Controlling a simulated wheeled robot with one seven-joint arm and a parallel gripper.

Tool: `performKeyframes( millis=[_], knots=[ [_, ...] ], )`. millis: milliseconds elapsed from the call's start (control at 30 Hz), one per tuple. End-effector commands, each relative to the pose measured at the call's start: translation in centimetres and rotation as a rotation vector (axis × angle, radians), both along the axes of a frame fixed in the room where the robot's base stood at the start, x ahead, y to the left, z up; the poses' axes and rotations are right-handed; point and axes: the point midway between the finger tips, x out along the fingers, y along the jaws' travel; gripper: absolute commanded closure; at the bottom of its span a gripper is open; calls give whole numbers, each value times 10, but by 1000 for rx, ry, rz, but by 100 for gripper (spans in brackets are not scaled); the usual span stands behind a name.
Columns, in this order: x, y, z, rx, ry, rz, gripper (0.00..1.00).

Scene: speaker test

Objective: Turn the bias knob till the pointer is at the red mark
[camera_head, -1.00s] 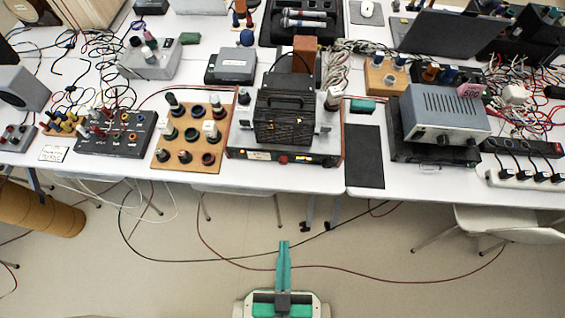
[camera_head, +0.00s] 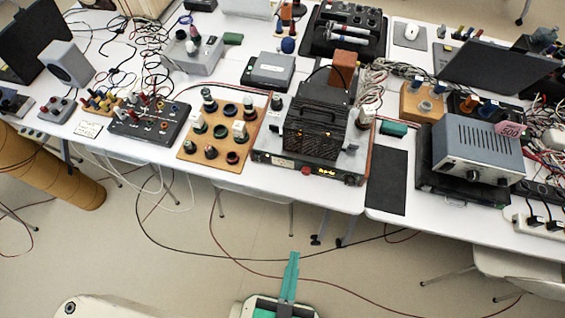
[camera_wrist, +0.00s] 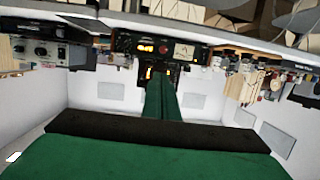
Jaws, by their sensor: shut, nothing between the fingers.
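I cannot tell which knob is the bias knob; no label, pointer or red mark is readable. The black unit (camera_head: 318,130) in the middle of the table has a front strip with a lit orange display (camera_head: 327,170) and a small red knob (camera_head: 306,171). Its lit panel also shows in the wrist view (camera_wrist: 146,46). A grey-blue box (camera_head: 478,142) to its right has dark knobs (camera_head: 472,168) on its front. My gripper (camera_head: 294,256) is shut and empty, over the floor in front of the table and apart from it. Its green fingers (camera_wrist: 158,100) fill the lower wrist view.
A wooden board with round knobs and posts (camera_head: 220,164) and a black patch box (camera_head: 150,125) are left of the unit. A black mat (camera_head: 387,182) lies right of it. Cables cross the floor (camera_head: 200,235). A chair (camera_head: 515,266) stands at lower right.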

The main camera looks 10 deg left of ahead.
Motion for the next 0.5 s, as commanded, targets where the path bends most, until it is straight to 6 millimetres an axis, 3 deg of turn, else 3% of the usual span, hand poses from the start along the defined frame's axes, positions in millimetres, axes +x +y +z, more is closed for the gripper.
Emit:
performKeyframes(
  millis=[33, 200, 367, 500],
  knots=[
    [0, 0, 0, 0, 0, 0, 98],
    [3, 4, -7, -80, 10, 39, 60],
    [12, 14, -37, -408, 43, 180, 60],
    [24, 18, -70, -813, 70, 330, 60]
  ],
)
